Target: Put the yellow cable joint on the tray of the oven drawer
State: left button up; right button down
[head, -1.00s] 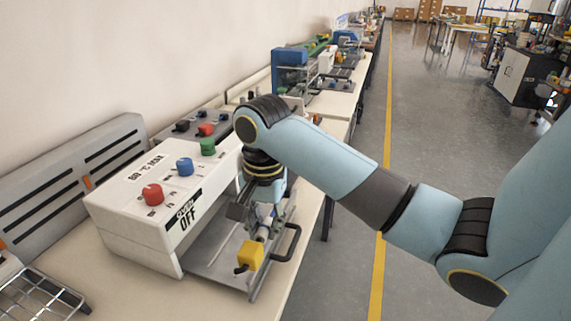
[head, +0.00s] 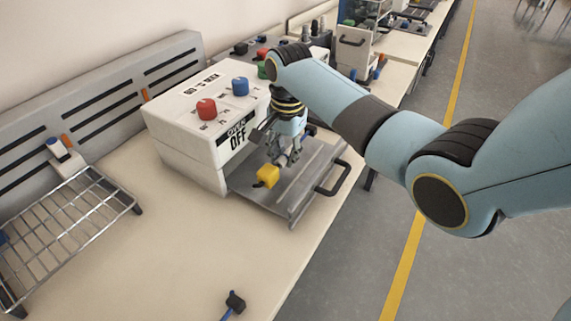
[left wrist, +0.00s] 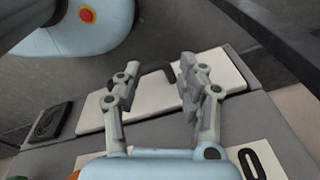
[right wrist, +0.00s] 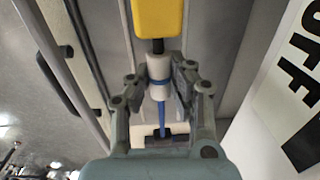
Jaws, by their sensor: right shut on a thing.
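The yellow cable joint (head: 267,176) hangs from my right gripper (head: 284,152), over the tray (head: 300,196) of the pulled-out oven drawer. In the right wrist view my right gripper (right wrist: 160,76) is shut on the joint's white collar, with the yellow block (right wrist: 157,18) beyond the fingertips and a blue cable below. I cannot tell whether the joint touches the tray. The white oven (head: 205,125) shows "OFF" on its side. My left gripper (left wrist: 158,82) is open and empty in the left wrist view and is out of the head view.
The drawer's black handle (head: 333,178) sticks out to the right. A wire rack (head: 70,225) stands at the left by a grey slotted panel (head: 90,105). A black connector with a blue cable (head: 235,302) lies at the front. The table middle is clear.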

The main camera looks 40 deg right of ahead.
aim_at(286, 158)
notch_tip(286, 158, down, 3)
jog(key=shift+r, duration=0.2)
pick_arm(q)
jog(key=shift+s+f, duration=0.15)
jog(key=shift+s, duration=0.25)
pick_arm(e)
jog(key=shift+f, duration=0.15)
pick_arm(q)
jog(key=shift+a, duration=0.1)
pick_arm(e)
jog(key=c, duration=1.5)
grip_release()
jog(key=shift+f, duration=0.1)
jog(key=shift+s, duration=0.1)
pick_arm(q)
jog(key=shift+a+r+p, duration=0.1)
jog(key=shift+r+p, duration=0.2)
jog(key=shift+r, duration=0.1)
pick_arm(e)
jog(key=r, duration=1.2)
jog(key=shift+s+d+r, duration=0.1)
jog(key=shift+s, duration=0.1)
